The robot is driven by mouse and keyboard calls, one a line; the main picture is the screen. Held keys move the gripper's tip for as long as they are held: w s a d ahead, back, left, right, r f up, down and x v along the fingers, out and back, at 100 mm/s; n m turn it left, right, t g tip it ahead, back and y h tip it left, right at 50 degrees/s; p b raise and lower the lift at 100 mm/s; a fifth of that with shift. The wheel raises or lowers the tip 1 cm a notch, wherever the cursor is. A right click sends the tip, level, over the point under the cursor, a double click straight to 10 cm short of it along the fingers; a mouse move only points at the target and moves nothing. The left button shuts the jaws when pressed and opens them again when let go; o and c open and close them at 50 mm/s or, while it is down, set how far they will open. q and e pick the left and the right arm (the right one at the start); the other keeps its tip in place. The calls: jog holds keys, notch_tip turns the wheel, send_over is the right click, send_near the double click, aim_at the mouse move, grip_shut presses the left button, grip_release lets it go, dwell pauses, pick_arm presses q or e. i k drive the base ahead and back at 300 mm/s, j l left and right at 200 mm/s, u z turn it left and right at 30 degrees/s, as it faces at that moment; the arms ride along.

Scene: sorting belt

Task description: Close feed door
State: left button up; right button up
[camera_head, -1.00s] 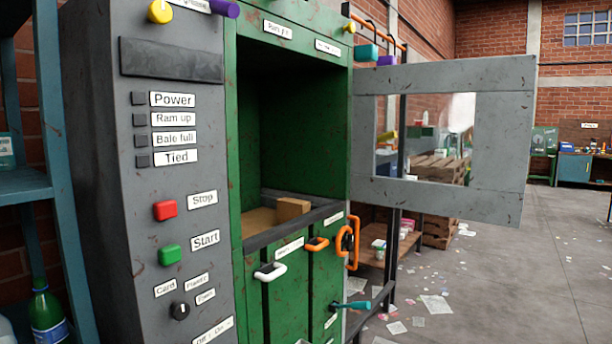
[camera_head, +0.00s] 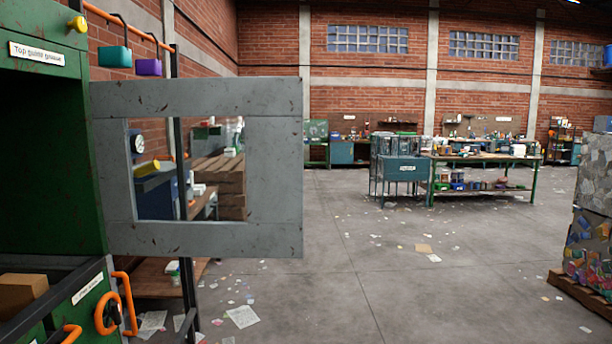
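The feed door (camera_head: 272,165) is a grey frame with a rectangular window opening, at the left of the head view. It stands swung open, out to the right from the green baler (camera_head: 52,205). The feed opening at the left edge is uncovered and dark inside, with a brown block (camera_head: 22,292) at its bottom. An orange handle (camera_head: 128,305) is on the baler front below the door. Neither of my grippers is in view.
A wide concrete floor (camera_head: 400,270) with scattered paper lies open to the right. A workbench (camera_head: 490,160) and a blue bin (camera_head: 402,168) stand farther back. Compressed bales (camera_head: 590,230) on a pallet are at the right edge. Wooden pallets (camera_head: 218,185) show through the door window.

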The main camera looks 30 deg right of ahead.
aim_at(272, 107)
jog(key=i+l+z, duration=0.15)
jog(key=z, duration=0.25)
jog(key=i+l+z, duration=0.15)
jog(key=z, duration=0.25)
jog(key=i+z, duration=0.2)
jog(key=z, duration=0.2)
jog(key=i+z, duration=0.2)
jog(key=z, duration=0.25)
jog(key=i+l+z, duration=0.1)
jog(key=i+z, duration=0.25)
jog(key=i, duration=0.7)
jog(key=i+u, duration=0.35)
jog(key=i+l+u, duration=0.1)
jog(key=u, duration=0.25)
jog(key=i+l+u, duration=0.3)
jog(key=i+j, duration=0.05)
jog(key=j, duration=0.05)
